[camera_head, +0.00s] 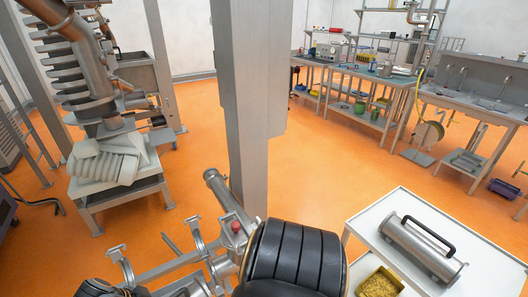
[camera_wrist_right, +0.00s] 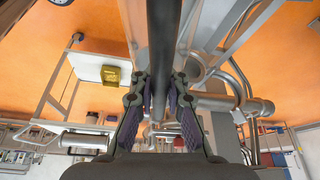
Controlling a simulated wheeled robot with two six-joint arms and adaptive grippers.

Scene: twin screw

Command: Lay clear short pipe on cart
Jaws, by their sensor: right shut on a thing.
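My right gripper (camera_wrist_right: 160,108) is shut around a long dark bar (camera_wrist_right: 163,35) that runs up between its fingers in the right wrist view. Grey metal lies behind the bar; I cannot tell whether it is the pipe's body. The white-topped cart (camera_head: 413,213) stands at the lower right in the head view, and part of it shows in the wrist view (camera_wrist_right: 88,66). A metal cylinder with a black handle (camera_head: 422,248) lies on the cart. My right gripper is hidden in the head view. My left gripper is not recognisable in either view.
Workbenches (camera_head: 375,75) line the back right. Orange floor is clear between column and benches.

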